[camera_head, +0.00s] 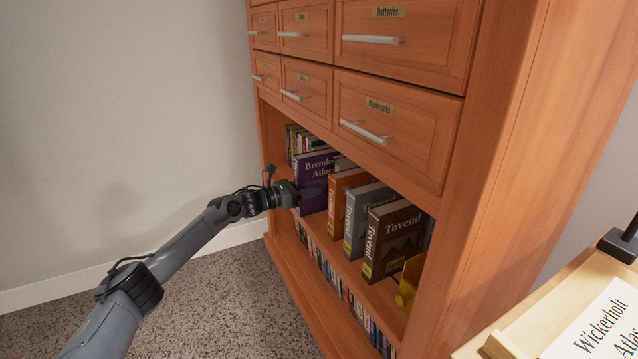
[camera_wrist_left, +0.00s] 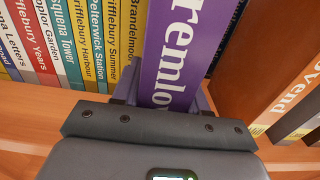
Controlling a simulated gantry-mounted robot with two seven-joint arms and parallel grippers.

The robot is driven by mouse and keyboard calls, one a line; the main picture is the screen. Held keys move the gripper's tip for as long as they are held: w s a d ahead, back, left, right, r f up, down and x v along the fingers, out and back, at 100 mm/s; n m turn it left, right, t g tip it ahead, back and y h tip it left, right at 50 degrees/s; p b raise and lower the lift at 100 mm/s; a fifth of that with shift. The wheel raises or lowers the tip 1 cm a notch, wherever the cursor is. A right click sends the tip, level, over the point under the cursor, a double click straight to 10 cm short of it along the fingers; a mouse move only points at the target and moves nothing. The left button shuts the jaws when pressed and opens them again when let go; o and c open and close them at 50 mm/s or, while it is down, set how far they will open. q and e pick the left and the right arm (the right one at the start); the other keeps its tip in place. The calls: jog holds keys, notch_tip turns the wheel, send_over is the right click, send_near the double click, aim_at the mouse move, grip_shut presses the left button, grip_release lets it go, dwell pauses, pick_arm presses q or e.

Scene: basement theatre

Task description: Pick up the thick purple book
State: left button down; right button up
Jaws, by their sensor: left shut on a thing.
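The thick purple book (camera_head: 314,172), lettered "Bremlo… Atlas", stands upright on the open shelf of the wooden cabinet, toward its far left end. My left gripper (camera_head: 297,194) reaches in from the left and is shut on the purple book. In the left wrist view the purple book (camera_wrist_left: 182,50) rises between the two fingers of my left gripper (camera_wrist_left: 160,95), with its white spine lettering partly hidden by the gripper. My right gripper is not in view.
Orange (camera_head: 344,197), grey (camera_head: 366,212) and brown (camera_head: 396,235) books stand to the right on the shelf (camera_head: 320,232). A yellow bookend (camera_head: 409,282) is beyond them. Several thin books (camera_wrist_left: 75,40) stand left. Drawers (camera_head: 400,118) are above. A sign (camera_head: 600,325) lies lower right.

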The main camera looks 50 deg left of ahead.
pick_arm(q)
jog(key=shift+r, duration=0.15)
jog(key=shift+r, duration=0.1)
notch_tip(320, 180, up, 3)
jog(key=p, duration=0.3)
jog(key=shift+r, duration=0.2)
jog(key=shift+s+a+f, duration=0.1)
jog(key=shift+s+a, duration=0.15)
jog(key=shift+s, duration=0.45)
jog(key=shift+s+p, duration=0.35)
jog(key=shift+s, duration=0.3)
jog(key=shift+s+a+p, duration=0.15)
jog(key=shift+s+p, duration=0.25)
jog(key=shift+s, duration=0.35)
jog(key=shift+s+a+p, duration=0.15)
jog(key=shift+s+p, duration=0.2)
jog(key=shift+s, duration=0.4)
jog(key=p, duration=0.9)
send_near(296, 180)
jog(key=shift+s+a, duration=0.15)
jog(key=shift+s, duration=0.75)
jog(key=shift+s+a, duration=0.1)
jog(key=shift+s, duration=0.85)
jog(key=shift+w, duration=0.1)
